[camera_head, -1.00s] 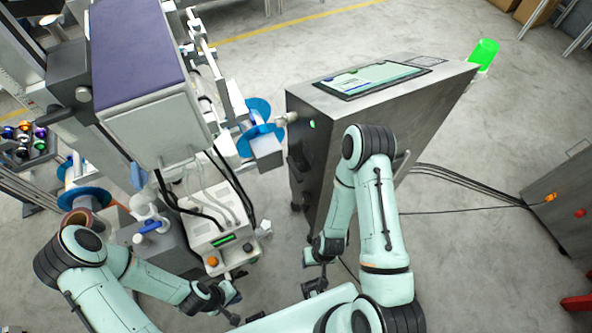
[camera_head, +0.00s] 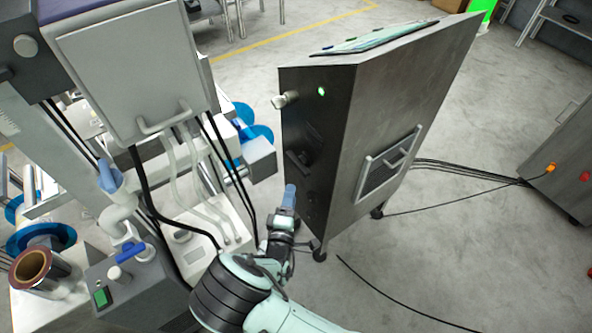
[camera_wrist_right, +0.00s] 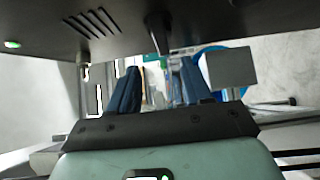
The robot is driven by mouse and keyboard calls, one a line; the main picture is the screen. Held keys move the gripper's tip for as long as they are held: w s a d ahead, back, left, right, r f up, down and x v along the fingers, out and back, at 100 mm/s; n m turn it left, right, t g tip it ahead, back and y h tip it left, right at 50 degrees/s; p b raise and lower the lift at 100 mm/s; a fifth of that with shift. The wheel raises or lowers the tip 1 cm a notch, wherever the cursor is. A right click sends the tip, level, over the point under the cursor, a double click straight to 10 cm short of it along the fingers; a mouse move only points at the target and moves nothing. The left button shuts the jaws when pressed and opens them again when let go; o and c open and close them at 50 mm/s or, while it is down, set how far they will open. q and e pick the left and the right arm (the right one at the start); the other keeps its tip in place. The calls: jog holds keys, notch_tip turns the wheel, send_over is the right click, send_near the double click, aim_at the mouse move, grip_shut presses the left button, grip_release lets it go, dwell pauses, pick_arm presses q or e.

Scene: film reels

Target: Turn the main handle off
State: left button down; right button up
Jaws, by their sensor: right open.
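The grey metal control cabinet (camera_head: 385,115) stands in the middle of the head view, with its narrow dark side facing the machine. A black handle (camera_head: 298,163) sticks out low on that side. In the right wrist view a dark handle-like part (camera_wrist_right: 160,32) juts from the cabinet panel, in line with the gap between the fingers. My right gripper (camera_head: 289,198) is just below the handle in the head view. Its blue fingers are apart and empty in the wrist view (camera_wrist_right: 158,88); I see no contact with the handle. My left gripper is out of view.
A pale knob (camera_head: 286,99) and a green light (camera_head: 321,91) are higher on the same side. The machine (camera_head: 135,85) with hoses and blue reels stands close on the left, leaving a narrow gap. Cables (camera_head: 465,176) run across the floor to the right.

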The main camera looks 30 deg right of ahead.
aim_at(297, 168)
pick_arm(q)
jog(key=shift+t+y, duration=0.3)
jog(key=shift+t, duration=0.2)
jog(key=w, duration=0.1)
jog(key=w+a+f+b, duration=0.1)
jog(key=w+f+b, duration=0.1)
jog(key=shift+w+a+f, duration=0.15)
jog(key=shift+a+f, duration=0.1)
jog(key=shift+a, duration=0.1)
pick_arm(e)
jog(key=x, duration=1.1)
jog(key=shift+w, duration=0.1)
jog(key=c, duration=0.7)
